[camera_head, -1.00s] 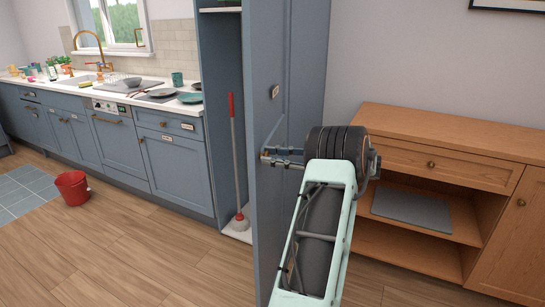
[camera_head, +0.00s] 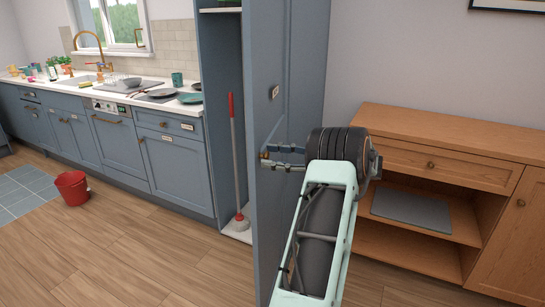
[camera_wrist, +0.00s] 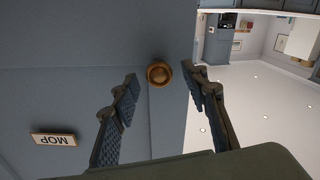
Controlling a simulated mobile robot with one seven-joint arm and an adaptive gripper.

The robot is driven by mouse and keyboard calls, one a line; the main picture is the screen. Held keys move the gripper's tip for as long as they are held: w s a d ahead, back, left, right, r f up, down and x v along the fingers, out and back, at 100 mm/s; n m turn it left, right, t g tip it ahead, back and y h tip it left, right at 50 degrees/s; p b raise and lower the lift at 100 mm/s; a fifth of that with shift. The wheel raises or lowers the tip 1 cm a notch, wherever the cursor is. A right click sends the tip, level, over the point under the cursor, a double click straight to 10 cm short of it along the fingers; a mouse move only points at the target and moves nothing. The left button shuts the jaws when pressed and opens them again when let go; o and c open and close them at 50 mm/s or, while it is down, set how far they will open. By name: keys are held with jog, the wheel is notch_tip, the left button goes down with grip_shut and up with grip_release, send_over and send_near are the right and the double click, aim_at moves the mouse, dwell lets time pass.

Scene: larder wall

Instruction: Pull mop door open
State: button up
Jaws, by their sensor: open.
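The tall blue-grey mop door (camera_head: 284,205) stands swung wide open in the head view, with the cupboard interior showing to its left. A red-handled mop or plunger (camera_head: 234,150) stands inside. In the wrist view, the door face (camera_wrist: 60,85) carries a MOP label (camera_wrist: 54,139) and a round brass knob (camera_wrist: 158,73). My gripper (camera_wrist: 162,88) is open, with one finger on each side of the knob and a gap to both. In the head view my gripper (camera_head: 282,157) is beside the door's free edge, with the knob partly hidden.
A wooden sideboard (camera_head: 440,140) with a grey mat (camera_head: 412,209) on its shelf stands to the right. Blue base cabinets (camera_head: 175,165) and a counter run along the left. A red bucket (camera_head: 72,188) is on the floor. The wooden floor (camera_head: 150,265) at front left is clear.

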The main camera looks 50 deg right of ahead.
jog(key=v, duration=1.1)
jog(key=shift+s, duration=0.3)
